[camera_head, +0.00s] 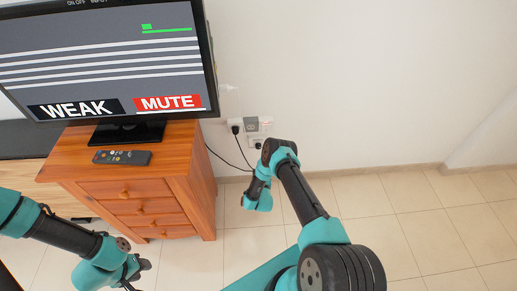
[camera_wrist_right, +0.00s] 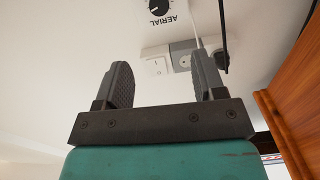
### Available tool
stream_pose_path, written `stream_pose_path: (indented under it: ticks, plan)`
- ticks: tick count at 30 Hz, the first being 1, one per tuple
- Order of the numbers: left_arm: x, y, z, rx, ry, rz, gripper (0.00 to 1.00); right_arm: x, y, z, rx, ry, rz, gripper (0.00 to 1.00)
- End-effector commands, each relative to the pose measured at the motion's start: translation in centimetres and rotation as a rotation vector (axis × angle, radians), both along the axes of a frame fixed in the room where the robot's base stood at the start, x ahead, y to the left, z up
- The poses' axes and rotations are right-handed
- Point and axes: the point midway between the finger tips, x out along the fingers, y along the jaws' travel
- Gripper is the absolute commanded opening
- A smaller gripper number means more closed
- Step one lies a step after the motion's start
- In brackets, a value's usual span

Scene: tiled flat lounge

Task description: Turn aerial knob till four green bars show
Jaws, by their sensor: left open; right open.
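The aerial knob (camera_wrist_right: 158,4) is a black dial with a white pointer, above the word AERIAL on a white plate. It is cut by the top edge of the right wrist view; I cannot make it out in the head view. My right gripper (camera_wrist_right: 161,78) is open and empty, its fingers apart and short of the knob. The television screen (camera_head: 100,60) shows a small green block above a thin green line, with WEAK and MUTE labels below. My left gripper (camera_head: 137,279) is open, low in the head view near the bottom edge, away from the cabinet.
A wooden cabinet (camera_head: 187,165) carries the television and a remote control (camera_head: 121,157). A wall socket (camera_head: 251,126) with a black plug and cables is on the white wall. A light switch (camera_wrist_right: 155,62) shows beside it. Tiled floor at right is clear.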

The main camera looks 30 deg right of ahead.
Motion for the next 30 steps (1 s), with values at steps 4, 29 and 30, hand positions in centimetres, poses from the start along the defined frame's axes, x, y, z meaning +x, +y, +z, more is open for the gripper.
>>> stream_pose_path:
  ticks: [4,29,30]
  plan:
    - [0.0,0.0,0.0,0.000,0.000,0.000,0.43,-0.1,-0.2,0.0,-0.010,-0.014,-0.008,0.63]
    - [0.0,0.0,0.0,0.000,0.000,0.000,0.43,6.0,-3.1,0.0,-0.008,-0.012,-0.007,0.63]
    - [0.0,0.0,0.0,0.000,0.000,0.000,0.43,6.5,-3.3,0.0,-0.008,-0.011,-0.006,0.63]
